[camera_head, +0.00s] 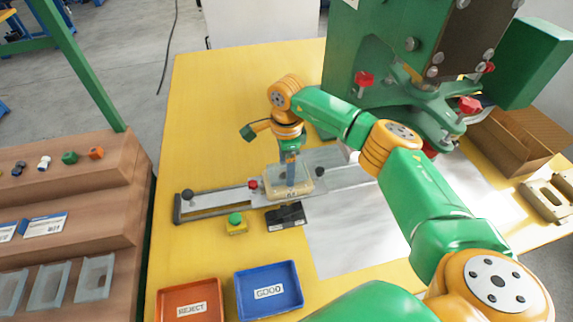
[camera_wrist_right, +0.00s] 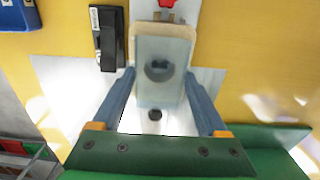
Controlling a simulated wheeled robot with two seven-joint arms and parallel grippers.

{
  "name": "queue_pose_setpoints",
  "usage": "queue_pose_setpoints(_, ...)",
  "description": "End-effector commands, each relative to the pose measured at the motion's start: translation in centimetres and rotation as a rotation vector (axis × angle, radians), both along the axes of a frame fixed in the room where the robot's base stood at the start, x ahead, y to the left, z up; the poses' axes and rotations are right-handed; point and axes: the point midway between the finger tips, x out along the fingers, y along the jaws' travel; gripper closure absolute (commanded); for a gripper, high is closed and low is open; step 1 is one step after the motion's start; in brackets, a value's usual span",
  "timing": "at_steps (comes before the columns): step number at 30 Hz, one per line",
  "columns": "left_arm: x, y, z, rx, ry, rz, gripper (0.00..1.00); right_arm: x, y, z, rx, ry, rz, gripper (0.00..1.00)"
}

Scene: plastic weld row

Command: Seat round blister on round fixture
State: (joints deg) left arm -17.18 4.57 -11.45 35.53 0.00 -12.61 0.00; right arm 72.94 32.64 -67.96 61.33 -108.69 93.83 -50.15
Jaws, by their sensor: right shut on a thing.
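My right gripper (camera_head: 290,172) points down over the slide rail in the head view. In the right wrist view its two blue-grey fingers (camera_wrist_right: 160,80) stand on either side of a clear blister (camera_wrist_right: 175,95) and are shut on it. A dark round shape shows through the clear plastic. The round fixture, a tan-edged block (camera_head: 289,196), is at the same spot on the rail, and its tan edge shows at the far end of the blister (camera_wrist_right: 140,32). I cannot tell whether the blister touches the fixture or is fully down. My left gripper is not in view.
The metal slide rail (camera_head: 215,204) runs toward the green press (camera_head: 365,45). A green button (camera_head: 235,219) and a black box (camera_head: 285,216) sit in front. A red REJECT tray (camera_head: 190,296) and blue GOOD tray (camera_head: 268,290) are nearer. More clear blisters (camera_head: 95,278) stand on the left rack.

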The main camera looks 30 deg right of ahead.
Motion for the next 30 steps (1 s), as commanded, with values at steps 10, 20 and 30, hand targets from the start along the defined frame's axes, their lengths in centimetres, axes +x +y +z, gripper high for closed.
queue_pose_setpoints(10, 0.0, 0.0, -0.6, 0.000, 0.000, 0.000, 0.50, 0.0, 0.0, -0.8, 0.000, 0.000, 0.000, 0.59)
queue_pose_setpoints(20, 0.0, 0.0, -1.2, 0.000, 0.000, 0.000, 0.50, 0.0, 0.0, -1.5, 0.000, 0.000, 0.000, 0.59)
queue_pose_setpoints(30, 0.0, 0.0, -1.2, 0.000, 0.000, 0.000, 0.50, 0.0, 0.0, -1.5, 0.000, 0.000, 0.000, 0.13)
